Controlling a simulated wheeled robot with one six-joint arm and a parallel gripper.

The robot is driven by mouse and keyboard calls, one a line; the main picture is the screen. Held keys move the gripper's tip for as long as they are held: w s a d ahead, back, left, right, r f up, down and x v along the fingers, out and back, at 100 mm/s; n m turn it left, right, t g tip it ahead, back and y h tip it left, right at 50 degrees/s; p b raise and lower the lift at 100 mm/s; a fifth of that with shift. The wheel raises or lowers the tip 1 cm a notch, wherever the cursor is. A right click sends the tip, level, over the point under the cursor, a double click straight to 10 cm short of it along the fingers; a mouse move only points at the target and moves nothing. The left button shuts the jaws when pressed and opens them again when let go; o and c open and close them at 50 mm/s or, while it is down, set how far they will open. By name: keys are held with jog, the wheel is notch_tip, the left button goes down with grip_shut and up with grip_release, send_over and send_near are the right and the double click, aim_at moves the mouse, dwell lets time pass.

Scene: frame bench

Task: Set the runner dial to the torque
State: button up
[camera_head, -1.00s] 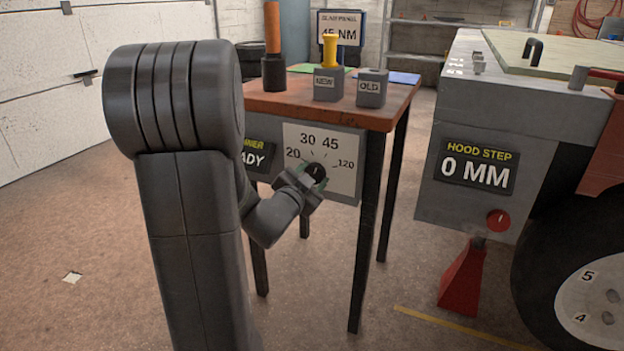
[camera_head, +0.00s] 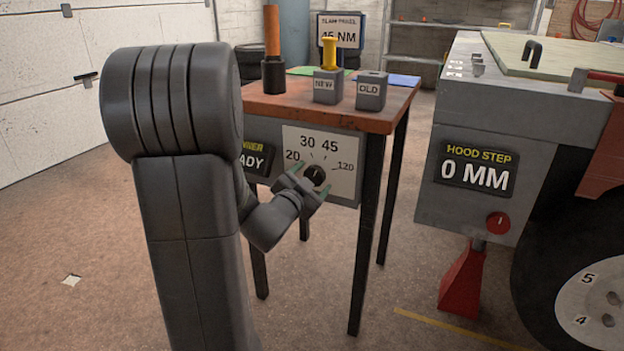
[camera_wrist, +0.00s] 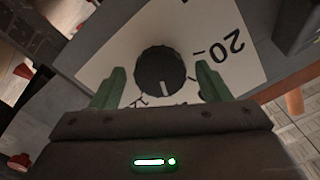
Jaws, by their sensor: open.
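The runner dial is a round black knob (camera_head: 315,175) on a white scale plate (camera_head: 346,186) on the bench front. The plate reads 20, 30, 45 and 120. In the wrist view the knob (camera_wrist: 160,70) has a white mark pointing down the picture, away from the 20; I cannot tell exactly which number it meets. My gripper (camera_head: 310,180) is at the knob. Its green-padded fingers are open, one on each side, with a gap to the knob. A sign (camera_head: 340,31) at the back reads 45 NM.
A dark display (camera_head: 256,157), partly hidden by my arm, ends in "ADY". The bench top (camera_head: 300,107) holds NEW (camera_head: 326,86) and OLD (camera_head: 371,91) blocks and an orange-handled tool (camera_head: 272,50). At right, a grey vehicle body carries a 0 MM display (camera_head: 474,167) and a red knob (camera_head: 498,222).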

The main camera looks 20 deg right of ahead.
jog(key=p+v, duration=0.2)
jog(key=v, duration=1.1)
jog(key=shift+s+p, duration=0.15)
jog(key=shift+p, duration=0.25)
jog(key=b+x, duration=0.3)
jog(key=x, duration=0.9)
jog(key=shift+w+d, duration=0.2)
jog(key=shift+w, duration=0.05)
jog(key=shift+w+d, duration=0.35)
